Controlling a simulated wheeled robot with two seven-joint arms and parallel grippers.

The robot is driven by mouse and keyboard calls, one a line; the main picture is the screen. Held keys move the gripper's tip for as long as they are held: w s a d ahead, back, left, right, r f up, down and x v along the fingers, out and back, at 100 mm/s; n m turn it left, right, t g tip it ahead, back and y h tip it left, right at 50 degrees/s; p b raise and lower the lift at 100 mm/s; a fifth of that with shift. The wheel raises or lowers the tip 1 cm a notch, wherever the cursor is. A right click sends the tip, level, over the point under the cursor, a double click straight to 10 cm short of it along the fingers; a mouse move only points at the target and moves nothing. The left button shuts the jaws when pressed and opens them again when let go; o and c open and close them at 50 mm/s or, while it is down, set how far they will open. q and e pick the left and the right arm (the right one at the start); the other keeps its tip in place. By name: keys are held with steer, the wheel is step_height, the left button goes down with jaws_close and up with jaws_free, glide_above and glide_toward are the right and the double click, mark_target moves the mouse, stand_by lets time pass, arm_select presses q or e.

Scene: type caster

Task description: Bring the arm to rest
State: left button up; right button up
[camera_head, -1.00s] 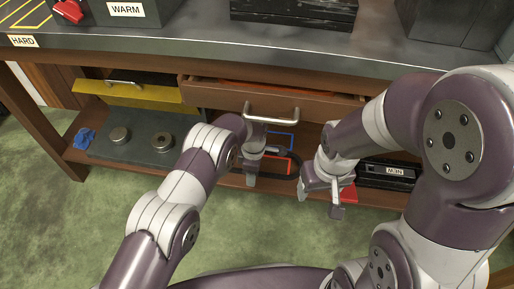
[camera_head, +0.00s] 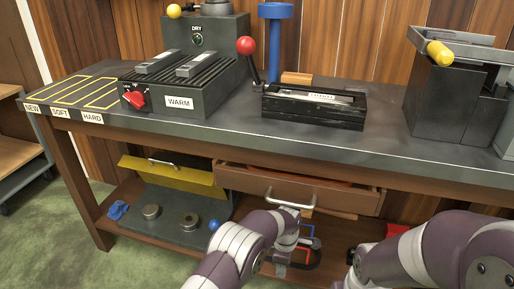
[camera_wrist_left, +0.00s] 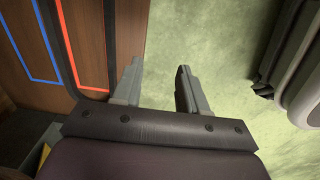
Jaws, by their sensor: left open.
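My left gripper (camera_wrist_left: 157,90) is open and empty in the left wrist view. Its two grey fingers stand apart over the green floor, with the lower shelf's brown board beside them. In the head view my left arm comes up from the bottom, and its gripper (camera_head: 281,268) hangs below the drawer handle, in front of the lower shelf. My right arm shows at the lower right of the head view, but its fingers are not clearly visible.
A partly open drawer (camera_head: 330,197) with a metal handle (camera_head: 290,204) juts out above my left gripper. The bench top (camera_head: 225,130) carries a WARM heater (camera_head: 195,100) and a black box (camera_head: 313,108). Red and blue outlines mark the lower shelf. Green floor (camera_head: 45,235) is clear at left.

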arm_select(q)
steer(key=s+a+f+m, duration=0.3)
steer(key=s+m, duration=0.1)
steer(key=m, duration=0.3)
steer(key=s+a+r+m+p, duration=0.4)
steer(key=s+a+r, duration=0.7)
steer(key=r, duration=0.3)
steer(key=s+a+r+m+p, duration=0.45)
steer(key=s+a+r, duration=0.65)
steer(key=r, duration=0.3)
step_height(320, 180, up, 41)
steer(key=a+t+p, duration=0.1)
steer(key=p, duration=3.7)
steer(key=shift+w+a+f+n, duration=0.15)
steer(key=shift+w+a+n, duration=0.2)
steer(key=shift+w, duration=0.05)
arm_select(e)
step_height(320, 180, up, 46)
steer(key=shift+a+r, duration=0.15)
steer(key=shift+a, duration=0.05)
steer(key=shift+s, duration=0.1)
